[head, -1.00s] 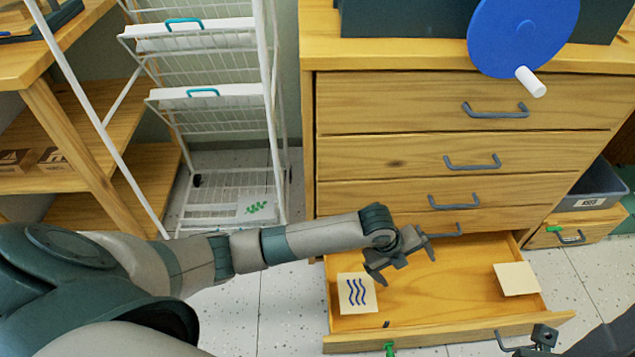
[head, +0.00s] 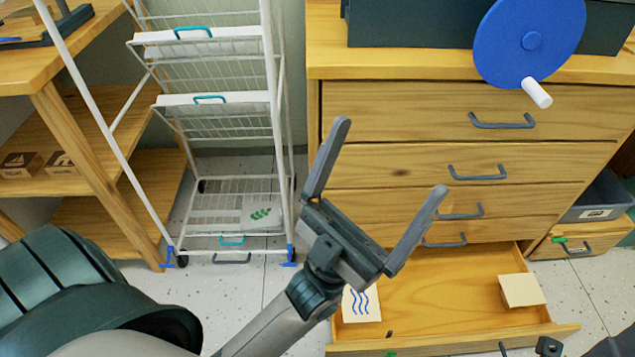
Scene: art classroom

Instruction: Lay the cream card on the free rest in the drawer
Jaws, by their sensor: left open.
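The open bottom drawer (head: 440,298) of the wooden cabinet holds two cream pieces. A cream card with blue wavy lines (head: 361,304) lies at its left side, partly covered by my left gripper and forearm. A plain cream square piece (head: 521,290) lies at the right side; I cannot tell whether it is a card or a rest. No separate empty rest can be made out. My left gripper (head: 390,159) is raised above the drawer's left part, fingers spread wide and pointing up, with nothing between them. My right gripper does not show clearly.
The closed drawers (head: 400,173) with grey handles rise behind the open one. A blue disc with a white knob (head: 530,40) overhangs the cabinet top. A white wire rack (head: 215,130) and a wooden shelf stand left. A grey bin (head: 600,200) is at right.

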